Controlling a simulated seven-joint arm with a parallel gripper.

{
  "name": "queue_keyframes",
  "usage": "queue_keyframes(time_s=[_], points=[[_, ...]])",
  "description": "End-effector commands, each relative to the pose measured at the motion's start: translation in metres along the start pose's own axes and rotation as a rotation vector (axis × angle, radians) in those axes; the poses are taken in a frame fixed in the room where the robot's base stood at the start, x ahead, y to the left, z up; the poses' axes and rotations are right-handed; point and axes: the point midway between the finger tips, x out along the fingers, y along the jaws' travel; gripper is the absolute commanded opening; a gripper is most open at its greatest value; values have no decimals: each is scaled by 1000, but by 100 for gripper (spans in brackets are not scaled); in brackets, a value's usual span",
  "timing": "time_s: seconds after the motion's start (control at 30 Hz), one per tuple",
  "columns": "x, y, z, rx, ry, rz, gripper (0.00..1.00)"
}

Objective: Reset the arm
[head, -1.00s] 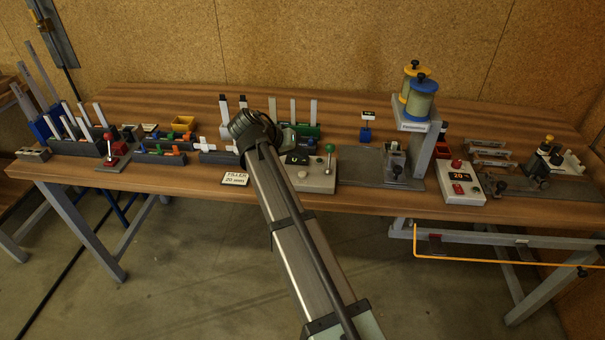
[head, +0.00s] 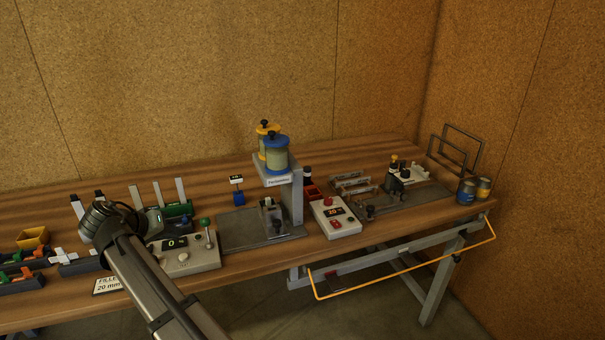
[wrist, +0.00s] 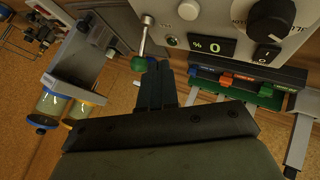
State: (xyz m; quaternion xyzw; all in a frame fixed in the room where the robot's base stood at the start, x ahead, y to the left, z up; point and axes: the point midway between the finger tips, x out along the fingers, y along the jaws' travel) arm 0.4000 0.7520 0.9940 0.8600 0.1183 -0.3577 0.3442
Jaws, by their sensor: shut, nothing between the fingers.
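My arm rises from the bottom of the head view to the control box (head: 190,262) with a green-knobbed lever and a display reading 0. My gripper (wrist: 157,68) shows in the wrist view as two dark fingers closed together, with nothing held. The fingertips appear close to the green lever knob (wrist: 140,63); I cannot tell whether they touch. The box face (wrist: 205,30), with its 0 display and black dial, fills the top of the wrist view. In the head view my wrist hides part of the box's left side and the bench behind it.
A stand with yellow and blue canisters (head: 277,158) is right of the box. Further right are a red-button box (head: 336,217), a fixture, cans (head: 466,191) and dark wire frames (head: 462,145). An orange bar frame (head: 405,270) hangs at the front. Racks crowd the left.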

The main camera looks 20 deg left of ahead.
Motion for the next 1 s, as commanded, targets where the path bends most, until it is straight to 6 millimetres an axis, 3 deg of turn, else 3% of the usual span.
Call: queue_keyframes(time_s=[0.17, 0.27, 0.37, 0.5, 0.8, 1.0], points=[[5, 9, 12, 7, -1, -5, 0], [17, 30, 40, 27, -3, -18, 0], [36, 61, 84, 58, -9, -40, 0], [79, 101, 146, 94, -48, -62, 0], [202, 149, 243, 89, -254, -58, 0], [265, 181, 322, 95, -399, -68, 0]])
